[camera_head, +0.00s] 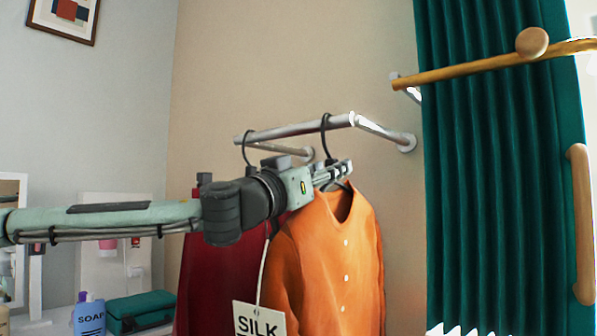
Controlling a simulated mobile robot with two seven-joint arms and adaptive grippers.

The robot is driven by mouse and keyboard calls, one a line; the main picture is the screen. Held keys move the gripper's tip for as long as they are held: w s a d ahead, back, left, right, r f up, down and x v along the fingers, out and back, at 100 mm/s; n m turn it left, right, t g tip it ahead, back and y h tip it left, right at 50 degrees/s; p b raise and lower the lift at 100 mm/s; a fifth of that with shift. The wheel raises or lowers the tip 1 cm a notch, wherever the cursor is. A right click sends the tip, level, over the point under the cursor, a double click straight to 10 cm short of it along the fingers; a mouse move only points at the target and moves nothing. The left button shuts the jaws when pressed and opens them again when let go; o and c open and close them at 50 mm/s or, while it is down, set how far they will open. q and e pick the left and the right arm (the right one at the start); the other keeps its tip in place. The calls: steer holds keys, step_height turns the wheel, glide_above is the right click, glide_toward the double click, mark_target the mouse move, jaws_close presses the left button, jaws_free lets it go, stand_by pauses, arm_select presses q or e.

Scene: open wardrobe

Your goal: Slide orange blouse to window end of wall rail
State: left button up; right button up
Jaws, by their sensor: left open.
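The orange blouse (345,250) hangs from a dark hook on the silver wall rail (285,130), near the rail's right end on the curtain side. My left gripper (342,170) reaches in from the left, just below the rail at the blouse's collar and hanger. It is open; whether its fingers touch the hanger cannot be told. The gripper and wrist hide part of the hanger and the left shoulder. A dark red garment (198,275) hangs from another hook near the rail's left end, partly behind my arm. My right gripper is out of view.
A white SILK tag (258,318) hangs on a cord in front of the garments. A green curtain (490,190) covers the right side. A wooden rod (460,70) with a round knob crosses the upper right. A soap bottle (89,315) and green case (140,310) stand lower left.

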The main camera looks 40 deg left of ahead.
arm_select(q)
steer(key=v, duration=0.8)
steer(key=shift+s+r, duration=0.1)
steer(key=shift+s, duration=0.2)
steer(key=shift+v, duration=1.5)
steer(key=shift+a, duration=0.1)
